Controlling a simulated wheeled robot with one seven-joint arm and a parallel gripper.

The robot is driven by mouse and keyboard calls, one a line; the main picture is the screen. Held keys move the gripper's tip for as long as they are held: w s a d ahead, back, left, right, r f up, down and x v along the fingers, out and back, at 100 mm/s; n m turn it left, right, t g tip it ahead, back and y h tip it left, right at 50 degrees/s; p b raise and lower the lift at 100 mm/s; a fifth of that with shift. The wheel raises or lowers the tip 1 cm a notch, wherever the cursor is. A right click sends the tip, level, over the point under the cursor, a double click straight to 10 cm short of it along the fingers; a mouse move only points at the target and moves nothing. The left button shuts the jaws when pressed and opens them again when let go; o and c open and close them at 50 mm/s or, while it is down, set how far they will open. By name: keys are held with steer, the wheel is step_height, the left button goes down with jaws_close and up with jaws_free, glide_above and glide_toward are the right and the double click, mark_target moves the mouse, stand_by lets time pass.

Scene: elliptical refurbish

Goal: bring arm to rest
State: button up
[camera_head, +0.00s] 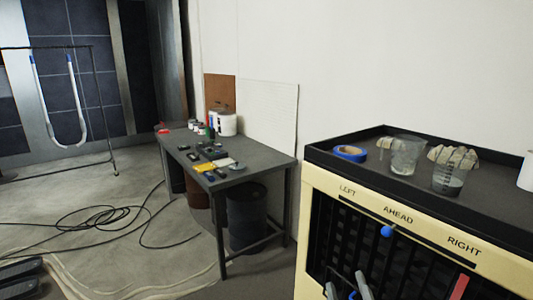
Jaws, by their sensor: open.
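Neither my arm nor my gripper can be made out in the head view. A cream-yellow cabinet (315,205) with a black tray top stands at the right. Grey and blue handle-like parts (362,285) and a red bar (460,287) show at the bottom edge, cut off by the frame.
The cabinet top holds blue tape (350,153) and two clear cups (405,157) with crumpled cloth. A dark table (262,162) with small items stands mid-left, a drum (247,215) under it. Cables (85,218) lie on the floor; a rack (105,110) stands far left.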

steer(key=s+d+f+m+g+p, duration=0.1)
steer(key=s+d+m+g+p, duration=0.1)
steer(key=s, duration=1.6)
steer(key=s+d+f+m+g+p, duration=0.1)
steer(key=s+m+p, duration=0.3)
steer(key=s, duration=1.5)
steer(key=shift+s+d+m+g+y+p, duration=0.15)
steer(key=shift+d+m+g+y+p, duration=0.15)
steer(key=shift+d+g+p, duration=0.45)
